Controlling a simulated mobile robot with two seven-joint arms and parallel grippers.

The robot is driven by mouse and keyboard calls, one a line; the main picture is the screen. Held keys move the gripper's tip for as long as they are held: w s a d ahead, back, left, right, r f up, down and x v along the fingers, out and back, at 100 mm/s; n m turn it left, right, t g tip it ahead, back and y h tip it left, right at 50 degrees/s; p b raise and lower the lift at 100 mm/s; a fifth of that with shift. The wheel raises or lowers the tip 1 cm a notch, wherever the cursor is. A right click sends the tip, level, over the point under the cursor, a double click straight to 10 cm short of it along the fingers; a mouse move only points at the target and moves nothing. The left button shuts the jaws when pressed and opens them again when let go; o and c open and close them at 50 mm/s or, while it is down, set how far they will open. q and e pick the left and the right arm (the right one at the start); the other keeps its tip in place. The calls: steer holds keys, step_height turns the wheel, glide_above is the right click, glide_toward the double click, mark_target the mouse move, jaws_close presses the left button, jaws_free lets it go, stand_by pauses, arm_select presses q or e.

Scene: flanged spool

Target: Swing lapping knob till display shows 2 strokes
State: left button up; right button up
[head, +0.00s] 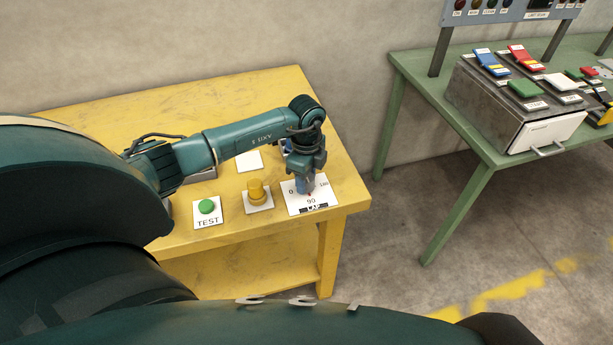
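The lapping plate (326,202) is a white square near the right front corner of the yellow table. It is marked 0, 90, a partly legible third number at its right, and LAP. My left gripper (306,190) points down over this plate, and its fingers cover the middle where a knob would sit. The knob itself is hidden, and whether the fingers are open or closed on it is too small to tell. No display showing strokes can be made out. My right gripper is not in view.
On the yellow table (260,95), left of the lapping plate, stand a yellow cylindrical knob (256,190) on a white plate and a green TEST button (207,206). A white square (249,161) lies behind. A green table (432,95) at right carries a metal switch box (490,105).

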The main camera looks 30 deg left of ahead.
arm_select(q)
steer(key=o, duration=0.3)
step_height(320, 180, up, 13)
steer(key=b, duration=0.1)
stand_by(0.4)
stand_by(0.7)
